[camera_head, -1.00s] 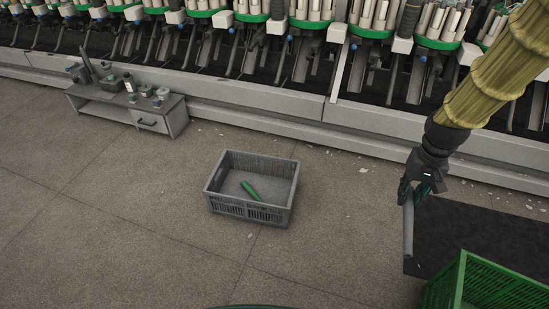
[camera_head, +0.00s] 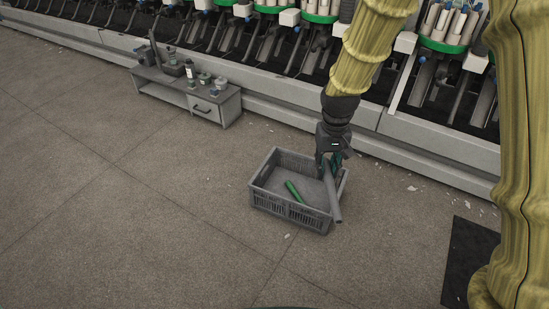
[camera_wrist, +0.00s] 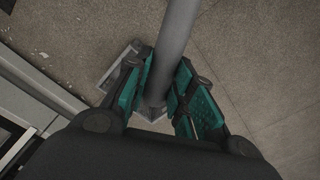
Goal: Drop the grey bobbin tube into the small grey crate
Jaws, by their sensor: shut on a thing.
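The grey bobbin tube (camera_head: 333,193) is in my gripper (camera_head: 328,166), which is shut on it near its upper part. The tube hangs tilted, its lower end in front of the right end of the small grey crate (camera_head: 290,214) in the head view. In the wrist view the tube (camera_wrist: 174,45) runs between the green fingers of my gripper (camera_wrist: 160,95). The crate stands on the floor and holds a green tube (camera_head: 294,190). In the wrist view only parts of a grey rim show behind the fingers. The tube's height above the crate is hard to tell.
A low grey bench (camera_head: 216,110) with bottles and small items stands at the back left. The winding machine (camera_head: 270,75) runs along the back. A dark mat (camera_head: 468,262) lies at the right. The floor left of the crate is clear.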

